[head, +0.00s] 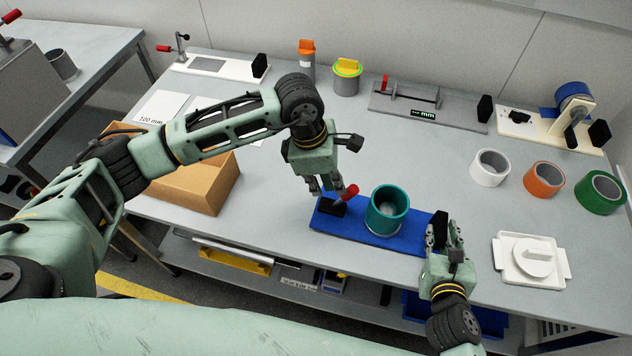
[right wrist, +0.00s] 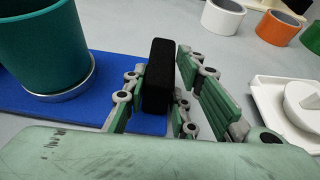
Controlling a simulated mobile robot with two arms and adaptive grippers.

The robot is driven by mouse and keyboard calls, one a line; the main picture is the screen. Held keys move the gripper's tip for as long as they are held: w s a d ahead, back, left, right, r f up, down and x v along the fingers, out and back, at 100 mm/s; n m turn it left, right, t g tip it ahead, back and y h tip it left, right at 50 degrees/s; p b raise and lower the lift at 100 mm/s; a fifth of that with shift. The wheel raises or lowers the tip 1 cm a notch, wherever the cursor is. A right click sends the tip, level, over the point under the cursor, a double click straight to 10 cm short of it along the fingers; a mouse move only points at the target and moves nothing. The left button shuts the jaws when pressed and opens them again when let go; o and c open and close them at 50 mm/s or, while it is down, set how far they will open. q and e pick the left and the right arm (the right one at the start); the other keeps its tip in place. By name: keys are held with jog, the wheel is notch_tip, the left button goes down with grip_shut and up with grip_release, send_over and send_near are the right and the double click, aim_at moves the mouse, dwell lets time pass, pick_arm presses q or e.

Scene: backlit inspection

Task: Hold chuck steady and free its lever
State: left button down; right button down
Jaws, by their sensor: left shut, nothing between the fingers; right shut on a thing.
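The chuck has a blue base plate (head: 350,229) with a teal cup (head: 378,222) standing on it. Its red-tipped lever (head: 348,193) sits at the left end of the plate, tilted up to the right from a black mount. A black block (head: 439,226) stands at the plate's right end. My right gripper (head: 444,243) is shut on this block; in the right wrist view the block (right wrist: 160,77) is between its fingers. My left gripper (head: 325,188) is shut and empty, pointing down close beside the lever on its left. Whether it touches the lever I cannot tell.
A cardboard box (head: 200,185) stands at the left under my left arm. White (head: 489,168), orange (head: 543,179) and green rings (head: 600,193) and a white lidded tray (head: 530,260) lie to the right. Other fixtures line the back. The table behind the chuck is clear.

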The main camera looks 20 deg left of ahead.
pick_arm(q)
jog(key=shift+d, duration=0.9)
pick_arm(e)
jog(key=shift+s+a+f, duration=0.1)
jog(key=shift+s+f, duration=0.05)
jog(key=shift+f, duration=0.05)
pick_arm(q)
jog(key=shift+r, duration=0.15)
jog(key=d+v, duration=0.2)
jog(key=v, duration=1)
jog(key=shift+s+r, duration=0.4)
jog(key=shift+r, duration=0.15)
